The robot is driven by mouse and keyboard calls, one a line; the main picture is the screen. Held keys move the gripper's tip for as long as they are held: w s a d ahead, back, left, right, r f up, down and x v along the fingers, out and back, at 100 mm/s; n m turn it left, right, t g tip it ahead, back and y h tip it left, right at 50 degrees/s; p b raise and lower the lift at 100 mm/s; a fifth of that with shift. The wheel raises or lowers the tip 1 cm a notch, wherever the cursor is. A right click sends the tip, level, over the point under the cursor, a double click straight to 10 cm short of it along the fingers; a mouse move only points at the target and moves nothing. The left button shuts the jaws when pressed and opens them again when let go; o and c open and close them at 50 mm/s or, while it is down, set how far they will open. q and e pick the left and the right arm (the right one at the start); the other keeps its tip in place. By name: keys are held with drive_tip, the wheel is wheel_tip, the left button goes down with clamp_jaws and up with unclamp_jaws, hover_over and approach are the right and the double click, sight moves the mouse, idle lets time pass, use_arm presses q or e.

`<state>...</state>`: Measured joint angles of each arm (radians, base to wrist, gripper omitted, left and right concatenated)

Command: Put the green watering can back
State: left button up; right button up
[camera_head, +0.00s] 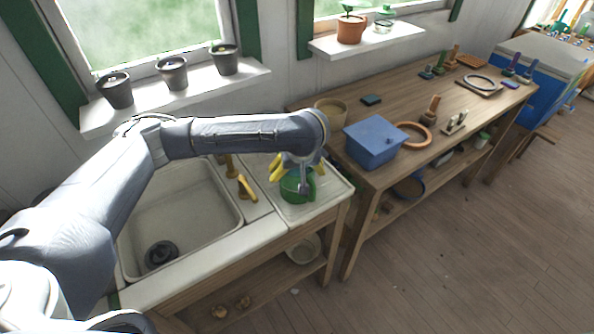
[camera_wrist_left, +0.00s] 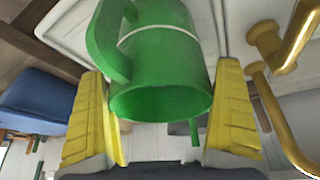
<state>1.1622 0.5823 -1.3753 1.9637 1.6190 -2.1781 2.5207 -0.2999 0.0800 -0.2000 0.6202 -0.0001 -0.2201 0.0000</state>
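The green watering can (camera_head: 295,187) stands on the white draining board (camera_head: 318,205) to the right of the sink. My left gripper (camera_head: 297,170) is above it, pointing down, and its arm hides part of the can. In the left wrist view the can (camera_wrist_left: 165,70) fills the upper middle, with its handle at the left. The yellow fingers of my left gripper (camera_wrist_left: 165,105) are spread wide, one on each side of the can. I cannot tell whether either finger touches it. My right gripper is in neither view.
A brass tap (camera_head: 246,187) stands left of the can, beside the sink basin (camera_head: 185,215). A wooden workbench (camera_head: 400,170) to the right holds a blue box (camera_head: 374,141) and a tan pot (camera_head: 330,112). The windowsill (camera_head: 185,95) bears three grey pots.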

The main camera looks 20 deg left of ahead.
use_arm(q)
drive_tip(key=shift+r, duration=0.15)
drive_tip(key=v, duration=1.2)
idle(0.3)
